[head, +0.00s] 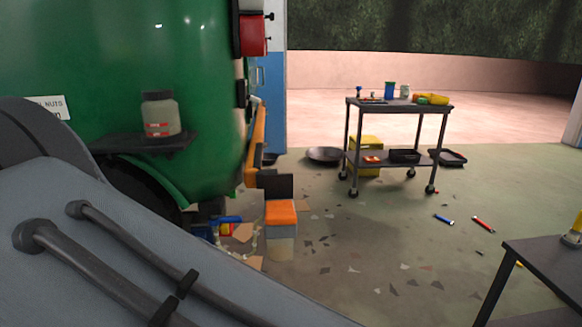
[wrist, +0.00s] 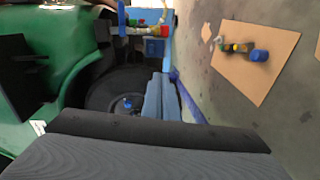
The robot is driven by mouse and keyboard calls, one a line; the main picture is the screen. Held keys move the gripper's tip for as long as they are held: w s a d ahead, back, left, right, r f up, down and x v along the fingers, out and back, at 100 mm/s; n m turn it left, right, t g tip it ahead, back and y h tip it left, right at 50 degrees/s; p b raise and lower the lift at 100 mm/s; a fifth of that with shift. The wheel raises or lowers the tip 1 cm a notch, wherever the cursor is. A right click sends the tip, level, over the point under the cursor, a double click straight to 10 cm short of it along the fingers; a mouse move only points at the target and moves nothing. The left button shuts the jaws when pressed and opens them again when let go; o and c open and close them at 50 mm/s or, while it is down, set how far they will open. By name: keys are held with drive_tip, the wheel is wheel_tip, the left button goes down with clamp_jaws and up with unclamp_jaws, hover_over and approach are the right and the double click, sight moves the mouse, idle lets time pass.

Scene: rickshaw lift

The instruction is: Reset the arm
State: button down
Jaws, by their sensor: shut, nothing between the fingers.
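My gripper (wrist: 163,78) shows in the wrist view as two blue-grey fingers side by side beyond the dark edge of my wrist. The fingers are together with nothing between them. They point toward the floor beside the green vehicle (wrist: 75,50). In the head view my grey arm link (head: 130,240) fills the lower left, close to the camera. My gripper does not show in that view. The green vehicle (head: 190,60) stands behind the arm link, with a jar (head: 160,115) on its dark ledge.
A wheeled cart (head: 400,106) with cups and small items stands at the back right. A dark table (head: 540,262) is at the right edge. An orange-topped block (head: 281,213) stands beside the vehicle. A cardboard sheet (wrist: 260,75) lies on the floor. The middle floor is mostly clear.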

drive_tip(key=w+d+r+m+g+y, duration=0.1)
drive_tip(key=w+r+m+g+y, duration=0.1)
drive_tip(key=w+r+m+g, duration=0.35)
drive_tip(key=w+d+r+m+g, duration=0.2)
drive_tip(key=w+d+r+g, duration=0.15)
drive_tip(key=d, duration=0.25)
drive_tip(key=s+d+r+m+g+h, duration=0.1)
drive_tip(key=s+d+r+m+g, duration=0.15)
drive_tip(key=s+d, duration=0.55)
drive_tip(key=s+d+r+m+g+h, duration=0.1)
drive_tip(key=s+d+r+m+g, duration=0.2)
drive_tip(key=d, duration=0.9)
drive_tip(key=s+d+r+m+g+h, duration=0.1)
drive_tip(key=s+d+r+m+g, duration=0.15)
drive_tip(key=s+d, duration=0.6)
drive_tip(key=w+d+r+m+p, duration=0.1)
drive_tip(key=d+r+p, duration=0.7)
drive_tip(key=p, duration=0.9)
drive_tip(key=shift+w+d+r+m, duration=0.35)
drive_tip(key=shift+d+m, duration=0.1)
drive_tip(key=shift+d, duration=0.15)
